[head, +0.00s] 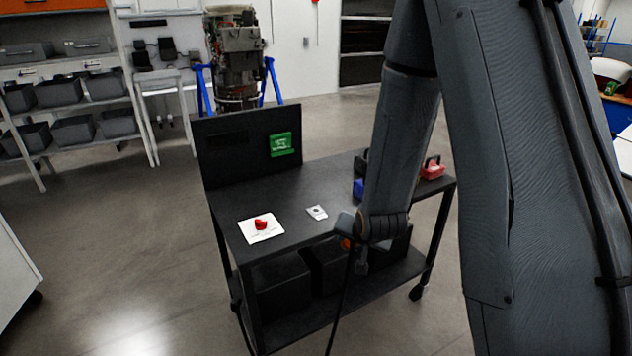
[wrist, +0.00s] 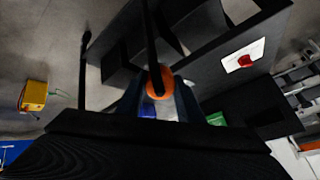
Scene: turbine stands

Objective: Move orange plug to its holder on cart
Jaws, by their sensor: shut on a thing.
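The orange plug (wrist: 160,84) sits between the fingers of my gripper (wrist: 158,96) in the wrist view. A dark thin rod or cable crosses in front of it. In the head view only a small orange bit of the plug (head: 346,243) shows beside my gripper (head: 361,258), at the front edge of the black cart (head: 280,195). My gripper is shut on the plug. A small white plate (head: 317,212) with a grey spot lies on the cart top, left of the gripper. I cannot tell whether it is the plug's holder.
A white sheet (head: 249,234) with a red piece (head: 262,224) lies at the cart's left. A blue item (head: 358,188) and a red item (head: 433,168) stand at the right. The cart's back panel bears a green sign (head: 280,145). Dark bins fill the lower shelf.

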